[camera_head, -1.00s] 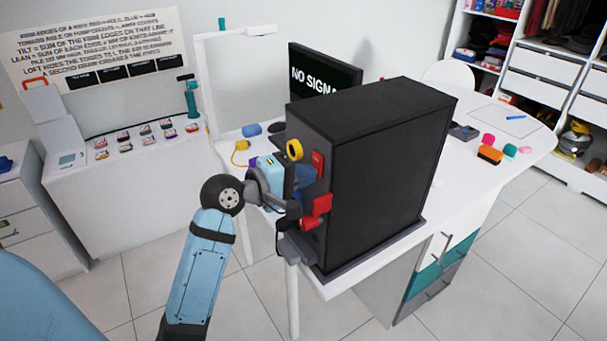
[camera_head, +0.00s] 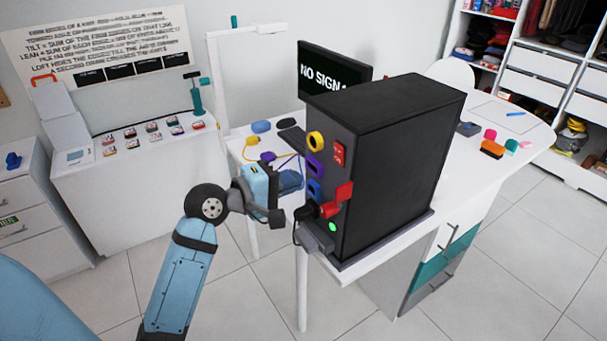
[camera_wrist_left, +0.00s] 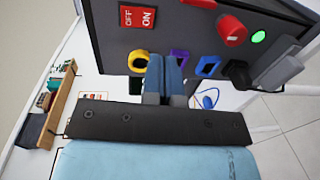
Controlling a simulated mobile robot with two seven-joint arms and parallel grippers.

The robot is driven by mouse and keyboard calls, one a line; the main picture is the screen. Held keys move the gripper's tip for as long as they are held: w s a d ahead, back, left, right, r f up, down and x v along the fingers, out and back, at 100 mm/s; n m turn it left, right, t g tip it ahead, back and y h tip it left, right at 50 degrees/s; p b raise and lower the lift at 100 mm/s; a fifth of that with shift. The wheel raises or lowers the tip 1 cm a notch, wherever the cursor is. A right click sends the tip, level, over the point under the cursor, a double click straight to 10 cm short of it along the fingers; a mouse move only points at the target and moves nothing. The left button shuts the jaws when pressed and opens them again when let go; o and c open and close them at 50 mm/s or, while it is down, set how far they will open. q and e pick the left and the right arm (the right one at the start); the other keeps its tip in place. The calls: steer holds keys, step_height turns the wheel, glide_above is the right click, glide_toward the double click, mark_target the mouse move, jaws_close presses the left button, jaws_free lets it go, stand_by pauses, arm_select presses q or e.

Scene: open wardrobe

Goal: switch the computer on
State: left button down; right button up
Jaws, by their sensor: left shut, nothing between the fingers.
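The computer (camera_head: 400,165) is a large black tower standing upright at the table's near corner. Its front panel has a red OFF/ON switch (camera_head: 339,153), a yellow ring (camera_head: 315,141), purple and blue rings, a red lever (camera_head: 344,191), a black plug (camera_head: 308,212) and a lit green lamp (camera_head: 332,227). My left gripper (camera_head: 298,181) is shut and empty, just left of the panel; its fingers partly show. In the left wrist view, the shut fingers (camera_wrist_left: 165,88) point at the panel below the switch (camera_wrist_left: 138,17), between the yellow ring (camera_wrist_left: 138,61) and blue ring (camera_wrist_left: 207,66). My right gripper is out of view.
A monitor (camera_head: 334,78) behind the tower reads "NO SIGNAL", its end hidden. Yellow and purple cables lie left of the tower on the white table (camera_head: 455,180). A side cabinet (camera_head: 140,190) carries several small coloured items. Floor left of the table is clear.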

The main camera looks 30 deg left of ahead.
arm_select(q)
steer(key=s, duration=0.1)
steer(key=s+a, duration=0.1)
steer(key=s, duration=0.1)
steer(key=s+a+f+b, duration=0.1)
steer(key=s, duration=0.1)
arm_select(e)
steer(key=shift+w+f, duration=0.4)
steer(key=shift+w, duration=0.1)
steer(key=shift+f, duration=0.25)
arm_select(q)
steer(key=d+f+m+g+y+p, duration=0.1)
steer(key=d+f+m+y, duration=0.15)
steer(key=f, duration=0.65)
steer(key=d+f+m+g+y+p, duration=0.15)
steer(key=f+m, duration=0.25)
steer(key=f, duration=0.5)
steer(key=s+d+f+m+g, duration=0.2)
steer(key=s+d+f+m, duration=0.8)
steer(key=f, duration=0.4)
steer(key=shift+s+d+f+h, duration=0.25)
steer(key=shift+s+d+h, duration=0.1)
steer(key=shift+s, duration=0.15)
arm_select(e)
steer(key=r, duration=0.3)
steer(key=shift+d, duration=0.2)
